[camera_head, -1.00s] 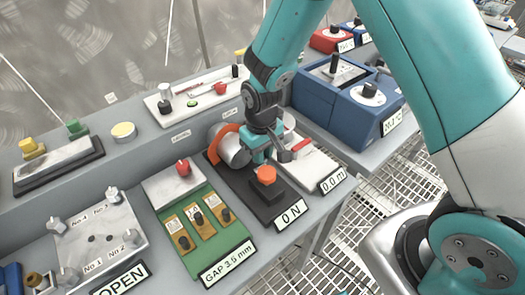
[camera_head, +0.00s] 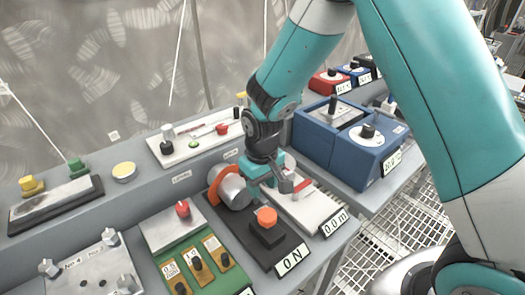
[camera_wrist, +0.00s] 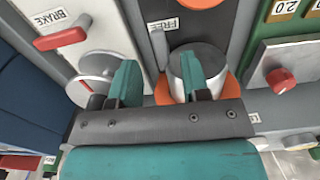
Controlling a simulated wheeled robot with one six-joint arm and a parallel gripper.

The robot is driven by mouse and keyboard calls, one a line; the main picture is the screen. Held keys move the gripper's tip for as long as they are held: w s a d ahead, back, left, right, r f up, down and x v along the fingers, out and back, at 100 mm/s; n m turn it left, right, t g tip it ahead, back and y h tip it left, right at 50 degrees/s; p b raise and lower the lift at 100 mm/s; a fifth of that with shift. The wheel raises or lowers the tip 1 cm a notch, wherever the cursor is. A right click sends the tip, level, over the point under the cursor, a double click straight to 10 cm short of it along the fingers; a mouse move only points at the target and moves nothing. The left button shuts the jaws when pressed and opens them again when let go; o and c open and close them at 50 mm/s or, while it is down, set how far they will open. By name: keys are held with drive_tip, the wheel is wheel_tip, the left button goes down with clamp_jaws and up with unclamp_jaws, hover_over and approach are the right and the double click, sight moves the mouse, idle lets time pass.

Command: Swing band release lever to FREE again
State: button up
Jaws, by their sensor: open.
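The band unit's silver drum (camera_head: 235,190) with its orange band sits on a black plate; the drum also shows in the wrist view (camera_wrist: 196,66). A thin pale lever (camera_wrist: 158,47) stands beside the drum, just below the FREE label (camera_wrist: 163,25). My gripper (camera_wrist: 162,82) is open, its teal fingers apart, one at the drum's near side and one toward the white brake panel. In the head view my gripper (camera_head: 268,178) is low over the plate, right of the drum.
The white brake panel (camera_head: 312,215) with a red lever lies to the right of the band plate. An orange knob (camera_head: 266,215) on a black block stands in front. A green gap panel (camera_head: 190,258) is left, and a blue box (camera_head: 345,145) stands right.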

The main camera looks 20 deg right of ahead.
sight(262, 198)
wheel_tip(262, 198, up, 14)
idle(0.3)
drive_tip(key=s+a+r+n+y, duration=0.1)
drive_tip(key=s+r+y, duration=0.1)
drive_tip(key=s, duration=0.8)
drive_tip(key=s+a+r+n+y, duration=0.1)
drive_tip(key=s+r, duration=0.3)
drive_tip(key=s, duration=0.7)
drive_tip(key=shift+s+a+n+y, duration=0.15)
drive_tip(key=shift+a+n+y, duration=0.2)
drive_tip(key=shift+n+y, duration=0.35)
